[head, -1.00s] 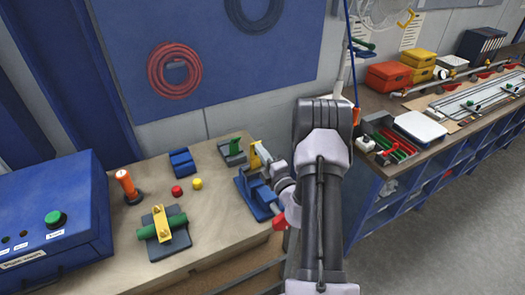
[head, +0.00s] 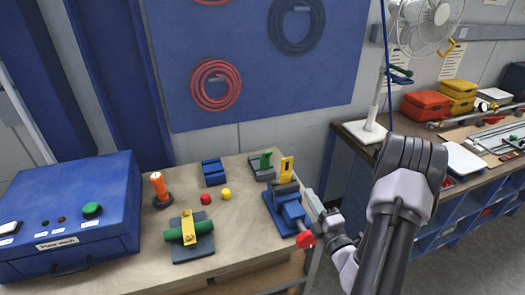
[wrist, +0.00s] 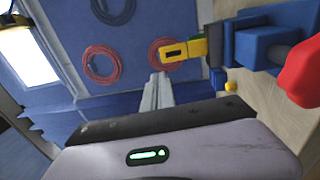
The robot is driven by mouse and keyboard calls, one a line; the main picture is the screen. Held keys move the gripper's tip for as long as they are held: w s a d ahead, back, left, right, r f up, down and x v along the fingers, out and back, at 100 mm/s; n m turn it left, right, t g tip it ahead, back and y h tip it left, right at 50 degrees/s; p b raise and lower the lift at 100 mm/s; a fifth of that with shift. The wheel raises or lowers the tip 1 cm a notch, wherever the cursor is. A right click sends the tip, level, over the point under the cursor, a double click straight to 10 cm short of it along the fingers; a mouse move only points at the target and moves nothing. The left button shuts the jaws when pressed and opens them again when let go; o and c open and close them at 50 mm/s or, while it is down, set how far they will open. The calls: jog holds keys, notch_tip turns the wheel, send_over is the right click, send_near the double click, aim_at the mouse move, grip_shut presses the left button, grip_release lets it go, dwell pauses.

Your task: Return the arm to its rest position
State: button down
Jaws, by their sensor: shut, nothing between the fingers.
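My gripper (head: 314,203) is at the right edge of the wooden workbench (head: 236,240), just right of a blue vise-like fixture (head: 288,212). Its fingers are together and empty; they also show in the wrist view (wrist: 158,92). A yellow piece (head: 287,169) stands upright at the top of the blue fixture, apart from the fingers. In the wrist view the yellow piece (wrist: 184,49) is at upper right of the fingers. A red knob (head: 305,240) sits at the front of the fixture, close to my wrist.
A white fan (head: 425,25) and toolboxes stand on the right bench. Grey floor is clear at lower right.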

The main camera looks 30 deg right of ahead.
jog(key=w+a+r+n+g+y+b, duration=0.2)
jog(key=a+r+n+y+b, duration=0.1)
jog(key=a+n+y, duration=0.65)
jog(key=w+a+r+n+g+y+b, duration=0.2)
jog(key=a+r+n+g+y+b, duration=0.15)
jog(key=a+n+y, duration=0.6)
jog(key=s+a+f+n+g+h+b, duration=0.1)
jog(key=s+a+f+n+g+b, duration=0.1)
jog(key=s+a+n+g, duration=0.5)
jog(key=s+a+f+n+g+h+b, duration=0.1)
jog(key=s+a+f+n+g+b, duration=0.2)
jog(key=a+n, duration=0.7)
jog(key=s+a+f+n+g+h+b, duration=0.1)
jog(key=s+f+n+h+b, duration=0.2)
jog(key=s+f+n+h, duration=0.35)
jog(key=s+d+r+n+t+h+b, duration=0.1)
jog(key=d+r+n+t+h+b, duration=0.1)
jog(key=n, duration=0.8)
notch_tip(320, 180, up, 2)
jog(key=shift+s+d+r+t+h, duration=0.1)
jog(key=shift+s+d+t+h, duration=0.2)
jog(key=shift+d+t+h, duration=0.6)
jog(key=shift+d, duration=0.25)
